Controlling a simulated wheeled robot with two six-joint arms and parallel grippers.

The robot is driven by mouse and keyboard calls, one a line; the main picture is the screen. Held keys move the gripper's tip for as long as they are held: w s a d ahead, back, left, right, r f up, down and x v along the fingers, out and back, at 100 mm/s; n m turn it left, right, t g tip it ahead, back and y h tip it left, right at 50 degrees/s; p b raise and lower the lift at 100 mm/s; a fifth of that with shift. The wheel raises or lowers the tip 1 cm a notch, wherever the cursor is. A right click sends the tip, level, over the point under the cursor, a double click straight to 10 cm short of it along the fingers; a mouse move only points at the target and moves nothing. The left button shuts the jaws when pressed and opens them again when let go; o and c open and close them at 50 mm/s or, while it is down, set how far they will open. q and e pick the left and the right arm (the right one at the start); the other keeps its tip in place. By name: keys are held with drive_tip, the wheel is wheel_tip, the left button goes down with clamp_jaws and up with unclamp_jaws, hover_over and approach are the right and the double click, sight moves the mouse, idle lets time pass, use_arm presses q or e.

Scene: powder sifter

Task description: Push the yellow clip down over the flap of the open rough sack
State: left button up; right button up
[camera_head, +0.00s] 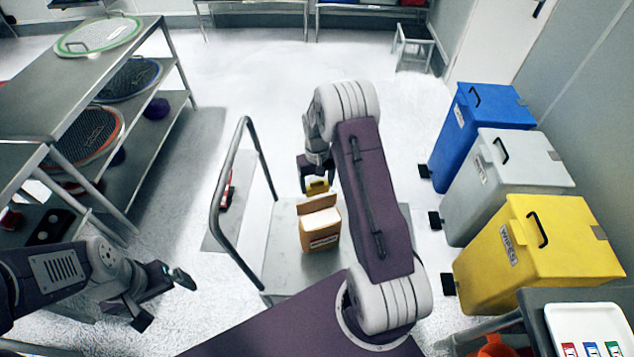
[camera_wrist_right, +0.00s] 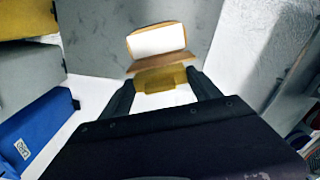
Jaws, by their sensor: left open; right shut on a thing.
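The rough sack (camera_head: 320,238) is a small tan bag with white contents, upright on a grey platform cart. Its tan flap (camera_head: 317,204) stands up along the far side; in the right wrist view the flap (camera_wrist_right: 160,62) lies between the white opening (camera_wrist_right: 157,41) and the clip. My right gripper (camera_head: 314,181) is shut on the yellow clip (camera_head: 317,187), just beyond the flap. The clip (camera_wrist_right: 161,79) sits between both fingertips in the right wrist view, close along the flap's edge; I cannot tell whether they touch. My left gripper (camera_head: 164,299) is open and empty, away at the lower left.
The cart's deck (camera_head: 283,255) has a tall grey handle (camera_head: 222,195) on its left. Blue (camera_head: 480,135), grey (camera_head: 505,185) and yellow bins (camera_head: 530,245) line the right. A steel rack (camera_head: 95,75) with round sieves stands left. A white tray (camera_head: 590,320) is at lower right.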

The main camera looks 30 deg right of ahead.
sight(317, 194)
drive_tip(key=shift+f+b, duration=2.2)
drive_tip(key=shift+f, duration=0.95)
drive_tip(key=shift+s, duration=0.1)
drive_tip(key=o, duration=1.4)
drive_tip(key=shift+s, duration=0.1)
wheel_tip(317, 194, up, 9)
drive_tip(key=shift+r+p, duration=0.2)
drive_tip(key=shift+p, duration=0.3)
